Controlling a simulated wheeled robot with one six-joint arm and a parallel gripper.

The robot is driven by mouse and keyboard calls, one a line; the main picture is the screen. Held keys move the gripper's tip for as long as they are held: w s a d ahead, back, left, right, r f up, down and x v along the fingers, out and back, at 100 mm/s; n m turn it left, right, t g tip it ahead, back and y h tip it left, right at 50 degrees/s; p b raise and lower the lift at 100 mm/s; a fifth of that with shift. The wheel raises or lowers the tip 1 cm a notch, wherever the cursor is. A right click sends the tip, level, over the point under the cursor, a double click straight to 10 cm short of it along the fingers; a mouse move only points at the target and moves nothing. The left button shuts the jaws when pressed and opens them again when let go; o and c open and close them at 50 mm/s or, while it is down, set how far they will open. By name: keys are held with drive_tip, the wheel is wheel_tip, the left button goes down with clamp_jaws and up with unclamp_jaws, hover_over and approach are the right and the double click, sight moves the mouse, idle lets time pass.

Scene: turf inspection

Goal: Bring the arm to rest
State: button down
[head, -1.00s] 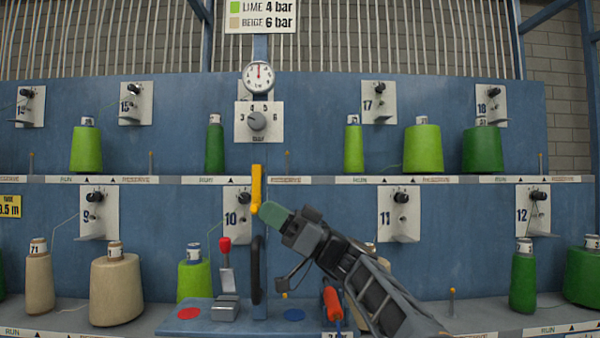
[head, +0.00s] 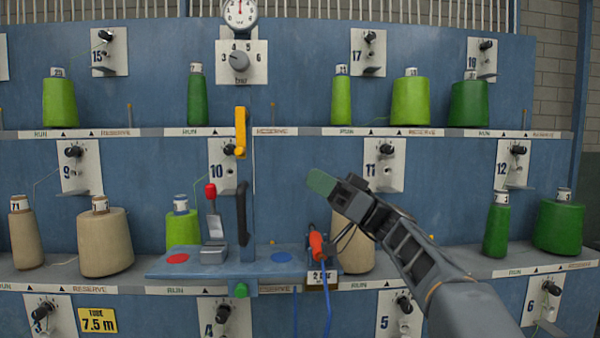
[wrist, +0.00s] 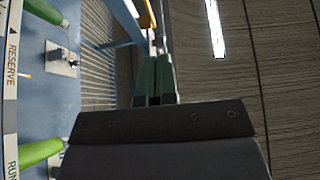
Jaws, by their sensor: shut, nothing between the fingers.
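My gripper (head: 322,183) is in the middle of the head view, with green fingertips shut together and nothing between them. It is held in the air in front of the blue panel, left of the position 11 plate (head: 385,166). My arm reaches up to it from the lower right. In the wrist view the closed green fingers (wrist: 154,78) point away from the camera. A yellow hooked lever (head: 241,132) stands to the left of the gripper, apart from it.
Yarn cones, such as a beige one (head: 105,243) and a green one (head: 558,228), line both shelves. A gauge (head: 240,13) is above.

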drive_tip(key=shift+d+f, duration=0.25)
drive_tip(key=shift+d, duration=0.1)
drive_tip(key=s+f+m+t+h+p, duration=0.5)
drive_tip(key=s+f+m+h+p, duration=0.3)
drive_tip(key=m+h+p, duration=0.6)
drive_tip(key=s+d+f+m+h+p, duration=0.4)
drive_tip(key=s+d+f+h+p, duration=0.3)
drive_tip(key=s+d+h+p, duration=0.3)
drive_tip(key=d+p, duration=0.1)
drive_tip(key=d, duration=0.1)
drive_tip(key=shift+s+d+f+m, duration=0.25)
drive_tip(key=shift+d+m, duration=0.1)
drive_tip(key=shift+m, duration=0.05)
